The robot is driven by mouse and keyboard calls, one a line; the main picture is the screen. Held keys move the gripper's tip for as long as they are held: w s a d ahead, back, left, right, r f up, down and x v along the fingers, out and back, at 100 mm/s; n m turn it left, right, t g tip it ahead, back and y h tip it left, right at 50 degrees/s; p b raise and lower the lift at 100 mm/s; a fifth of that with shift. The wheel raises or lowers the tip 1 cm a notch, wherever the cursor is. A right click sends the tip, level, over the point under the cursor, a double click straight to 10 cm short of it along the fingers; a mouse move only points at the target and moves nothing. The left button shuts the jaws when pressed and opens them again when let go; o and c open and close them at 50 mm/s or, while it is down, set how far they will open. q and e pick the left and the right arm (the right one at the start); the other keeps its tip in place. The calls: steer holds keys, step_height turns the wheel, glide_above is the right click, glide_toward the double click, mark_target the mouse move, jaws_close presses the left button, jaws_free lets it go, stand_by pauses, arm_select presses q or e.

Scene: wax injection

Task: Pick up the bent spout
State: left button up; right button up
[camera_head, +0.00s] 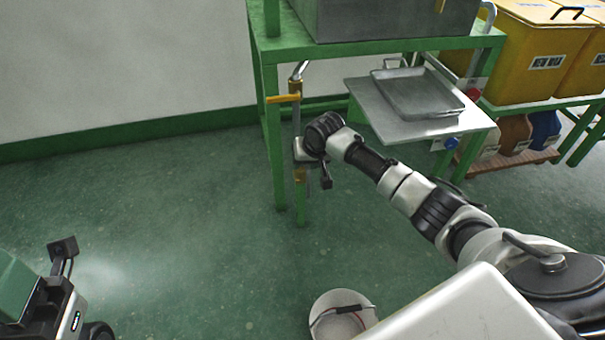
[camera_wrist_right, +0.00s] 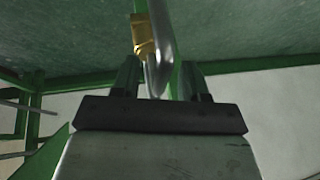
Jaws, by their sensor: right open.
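The bent spout, a grey metal pipe, shows in the head view with its curved top (camera_head: 298,72) beside the green stand's left leg. My right gripper (camera_head: 301,160) is around the height of the pipe's lower part, beside the leg. In the right wrist view, a rounded grey pipe (camera_wrist_right: 160,45) reaches down between the two open fingers of my right gripper (camera_wrist_right: 158,80). A gap shows on its right; I cannot tell if it touches the left finger. My left gripper (camera_head: 45,300) is at the lower left, partly cut off, its fingers unclear.
A brass valve with a yellow handle (camera_head: 284,98) is on the pipe. A metal tray (camera_head: 420,93) lies on a grey shelf (camera_head: 400,126) to the right. Yellow bins (camera_head: 530,50) stand at the far right. A white bowl (camera_head: 335,301) is below. Floor at left is clear.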

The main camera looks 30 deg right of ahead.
steer(key=shift+b+x, duration=0.5)
steer(key=shift+x, duration=0.65)
steer(key=shift+c, duration=0.2)
jaws_close()
